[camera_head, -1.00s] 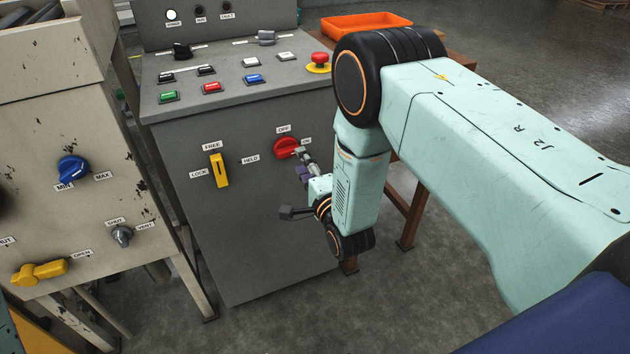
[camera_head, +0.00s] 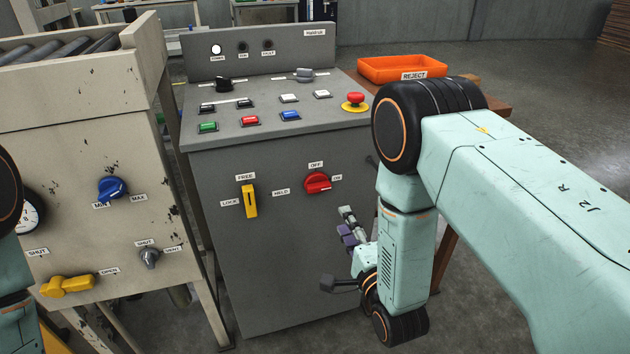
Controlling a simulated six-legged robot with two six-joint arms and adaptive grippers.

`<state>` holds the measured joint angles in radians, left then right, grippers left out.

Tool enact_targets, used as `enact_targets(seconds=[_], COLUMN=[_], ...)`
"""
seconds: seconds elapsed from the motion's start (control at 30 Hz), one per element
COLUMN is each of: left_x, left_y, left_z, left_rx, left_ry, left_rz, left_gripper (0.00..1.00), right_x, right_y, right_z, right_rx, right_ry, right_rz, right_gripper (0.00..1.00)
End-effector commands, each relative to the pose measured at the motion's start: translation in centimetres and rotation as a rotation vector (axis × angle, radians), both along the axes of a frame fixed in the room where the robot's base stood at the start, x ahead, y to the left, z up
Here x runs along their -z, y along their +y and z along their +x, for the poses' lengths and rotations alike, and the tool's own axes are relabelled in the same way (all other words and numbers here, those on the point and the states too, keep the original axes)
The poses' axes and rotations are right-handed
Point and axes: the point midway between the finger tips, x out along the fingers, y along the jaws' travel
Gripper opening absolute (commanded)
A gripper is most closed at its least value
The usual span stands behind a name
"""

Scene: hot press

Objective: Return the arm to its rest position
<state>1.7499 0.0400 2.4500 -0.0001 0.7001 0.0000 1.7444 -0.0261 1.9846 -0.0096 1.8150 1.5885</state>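My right arm comes in from the right, bent down in front of the grey control cabinet (camera_head: 290,270). My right gripper (camera_head: 346,222) is small in the view, in front of the cabinet's front face, below and right of the red knob (camera_head: 317,183). It is apart from the knob; its finger gap is too unclear to judge. The red knob sits between the HELD, OFF and ON labels, its handle lying nearly level. Part of my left arm (camera_head: 12,270) shows at the left edge; my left gripper is not in view.
A yellow lever (camera_head: 250,201) is left of the red knob. The cabinet top carries push buttons and a red emergency stop (camera_head: 355,101). An orange REJECT bin (camera_head: 402,68) is behind my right arm. A beige machine (camera_head: 85,160) with a blue knob (camera_head: 112,189) stands at left.

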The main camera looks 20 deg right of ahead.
Motion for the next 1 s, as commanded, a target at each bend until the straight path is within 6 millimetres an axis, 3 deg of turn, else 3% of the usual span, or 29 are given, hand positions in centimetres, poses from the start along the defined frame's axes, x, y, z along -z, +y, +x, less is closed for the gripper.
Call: enact_targets(seconds=[0.17, 0.23, 0.37, 0.47, 0.57, 0.73, 0.9, 1.0], left_x=[0.0, 0.0, 0.0, 0.0, -0.2, -0.4, -0.8, -1.0], left_y=[0.0, 0.0, 0.0, 0.0, 0.0, 0.0, 0.0, 0.0], left_z=[0.0, 0.0, 0.0, 0.0, 0.0, 0.0, 0.0, 0.0], left_rx=[0.000, 0.000, 0.000, 0.000, 0.000, 0.000, 0.000, 0.000], left_ry=[0.000, 0.000, 0.000, 0.000, 0.000, 0.000, 0.000, 0.000], left_rz=[0.000, 0.000, 0.000, 0.000, 0.000, 0.000, 0.000, 0.000], left_gripper=[0.00, 0.00, 0.00, 0.00, 0.00, 0.00, 0.00, 0.00], right_x=[0.4, 1.6, 5.6, 9.0, 12.1, 16.0, 16.8, 16.2], right_y=[0.0, 0.0, -0.1, -0.4, -0.7, -1.2, -1.5, -1.6], right_z=[0.0, -0.1, -2.0, -4.9, -8.7, -17.9, -28.0, -32.2], right_rx=[0.000, -0.005, -0.056, -0.139, -0.265, -0.593, -0.973, -1.117], right_ry=[0.014, 0.066, 0.252, 0.421, 0.587, 0.866, 1.064, 1.133], right_rz=[-0.079, -0.183, -0.451, -0.657, -0.848, -1.122, -1.252, -1.250], right_gripper=[0.40, 0.40, 0.40, 0.40, 0.40, 0.40, 0.40, 0.40])
